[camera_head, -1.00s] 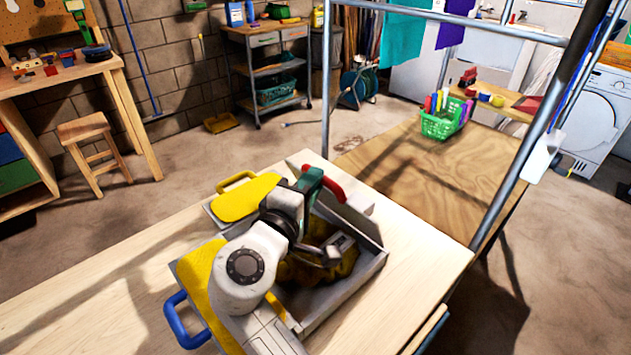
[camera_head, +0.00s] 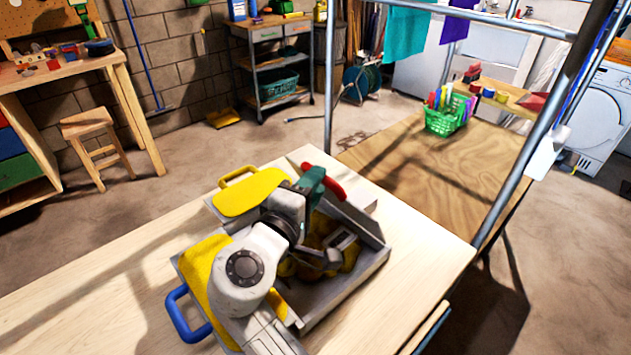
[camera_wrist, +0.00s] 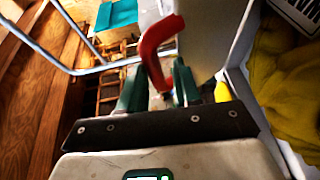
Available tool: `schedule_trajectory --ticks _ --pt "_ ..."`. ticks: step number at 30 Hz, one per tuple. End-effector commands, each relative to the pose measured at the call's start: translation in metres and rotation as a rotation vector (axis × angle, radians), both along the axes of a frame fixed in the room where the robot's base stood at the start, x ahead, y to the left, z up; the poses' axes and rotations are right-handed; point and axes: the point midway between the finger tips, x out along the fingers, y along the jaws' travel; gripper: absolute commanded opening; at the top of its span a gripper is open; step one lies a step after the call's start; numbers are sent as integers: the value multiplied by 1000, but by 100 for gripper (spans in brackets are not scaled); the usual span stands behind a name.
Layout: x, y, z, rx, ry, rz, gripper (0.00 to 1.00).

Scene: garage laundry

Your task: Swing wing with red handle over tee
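A grey folding board (camera_head: 345,290) lies on the light wooden table with a yellow tee (camera_head: 208,270) on it. The tee's bunched middle lies in the grey tray-like centre, partly behind my arm. The red handle (camera_head: 328,186) is at the board's far right side, next to a raised grey panel. In the wrist view, the red handle (camera_wrist: 155,55) curves between the two green fingers of my gripper (camera_wrist: 160,82). The fingers are apart, with a small gap showing beside the handle. My gripper (camera_head: 310,182) also shows in the head view, partly hidden by my arm.
Wings with a yellow handle (camera_head: 236,174) and a blue handle (camera_head: 188,318) lie to the left. A metal rack post (camera_head: 510,165) rises beyond the table at right. A green basket (camera_head: 446,118) stands on a lower wooden surface. The table's front left is clear.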

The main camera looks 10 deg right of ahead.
Motion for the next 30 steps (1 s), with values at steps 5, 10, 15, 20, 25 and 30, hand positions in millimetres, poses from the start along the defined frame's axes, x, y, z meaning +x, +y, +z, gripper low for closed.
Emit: schedule_trajectory --ticks 5,10,15,20,25,30 --pt "-28 18 0 0 -1 3 29" --pt "-56 35 3 0 -2 4 29" --pt "-75 47 5 -1 -3 2 29" --pt "-82 50 6 -1 -3 0 29" --pt "-83 51 6 -1 -3 0 29" --pt "-83 51 6 -1 -4 0 29"
